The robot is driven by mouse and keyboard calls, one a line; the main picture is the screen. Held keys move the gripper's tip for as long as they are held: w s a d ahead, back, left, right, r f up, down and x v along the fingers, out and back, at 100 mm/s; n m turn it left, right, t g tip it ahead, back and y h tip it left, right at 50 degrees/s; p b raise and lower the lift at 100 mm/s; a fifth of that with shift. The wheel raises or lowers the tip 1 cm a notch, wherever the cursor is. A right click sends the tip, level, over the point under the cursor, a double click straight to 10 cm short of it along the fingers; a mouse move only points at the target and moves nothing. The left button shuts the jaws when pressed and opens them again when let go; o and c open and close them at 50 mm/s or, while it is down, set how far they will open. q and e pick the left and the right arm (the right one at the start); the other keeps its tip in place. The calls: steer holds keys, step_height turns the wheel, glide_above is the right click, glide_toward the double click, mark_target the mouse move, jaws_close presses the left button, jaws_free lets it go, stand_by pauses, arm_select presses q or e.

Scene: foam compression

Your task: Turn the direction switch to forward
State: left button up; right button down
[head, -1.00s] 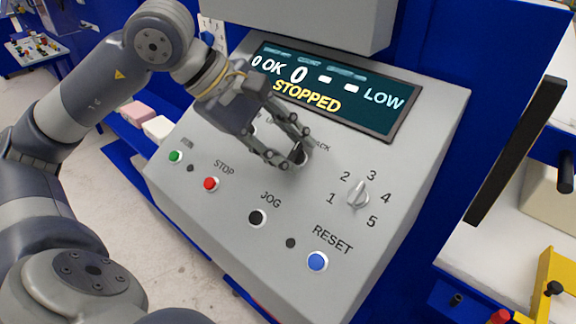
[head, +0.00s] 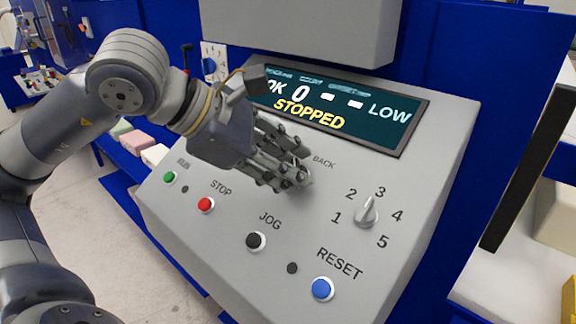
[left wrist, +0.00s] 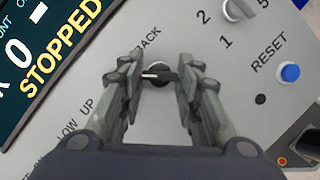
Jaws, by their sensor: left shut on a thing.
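The direction switch (left wrist: 159,74) is a dark round knob with a white mark, seen in the left wrist view between the fingertips of my left gripper. The white mark points left in that view. The word BACK stands beside the switch; the forward label cannot be made out. My left gripper (head: 299,167) reaches down to the sloped panel from the left and hides most of the switch in the head view. My right gripper is not in view.
The grey panel (head: 215,260) also carries a green button (head: 170,177), a red STOP button (head: 206,205), a black JOG button (head: 256,241), a blue RESET button (head: 322,289) and a numbered dial (head: 367,212). The display (head: 345,105) above reads STOPPED.

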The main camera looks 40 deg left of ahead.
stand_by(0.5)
arm_select(q)
steer(key=o, duration=1.1)
steer(key=shift+s+r, duration=0.1)
steer(key=v, duration=1.1)
steer(key=shift+s+a+r, duration=0.15)
steer(key=shift+s+r, duration=0.1)
